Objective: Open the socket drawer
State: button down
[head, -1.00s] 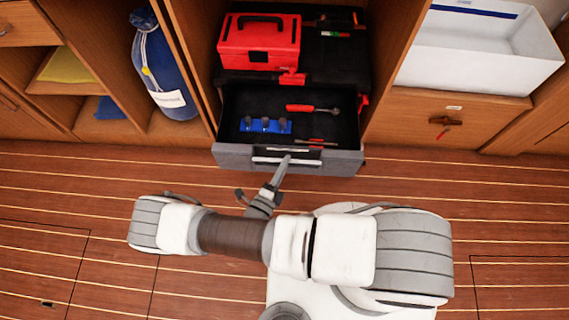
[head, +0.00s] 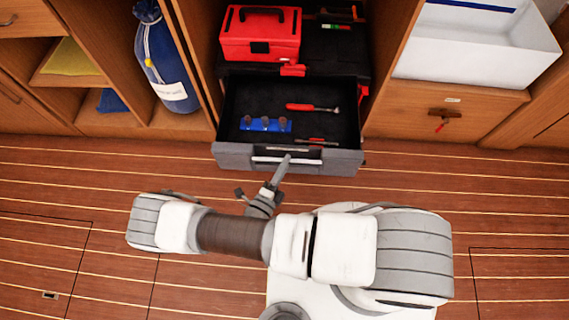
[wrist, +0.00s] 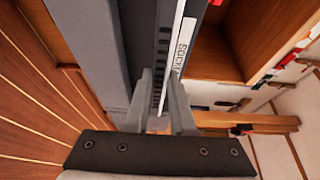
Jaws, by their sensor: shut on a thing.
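The socket drawer (head: 228,152) is a dark grey drawer that stands well open toward me, in the lower part of the middle cabinet bay. Its black-lined inside shows a blue socket rail (head: 266,125) and a red-handled ratchet (head: 312,107). My gripper (head: 286,160) is at the drawer front, shut on its handle. The exact finger contact is small and partly hidden.
A red toolbox (head: 260,35) sits on the black unit above the drawer. A blue bag (head: 165,60) stands in the left bay. A white bin (head: 480,45) is at the right, above a wooden drawer (head: 420,105). The striped floor (head: 70,190) in front is clear.

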jog(key=c, duration=0.8)
grip_release()
jog(key=shift+o, duration=0.2)
jog(key=p+v, duration=0.1)
jog(key=v, duration=1.6)
jog(key=shift+s+a+p, duration=0.15)
jog(key=shift+s+p, duration=0.05)
jog(key=shift+p, duration=0.15)
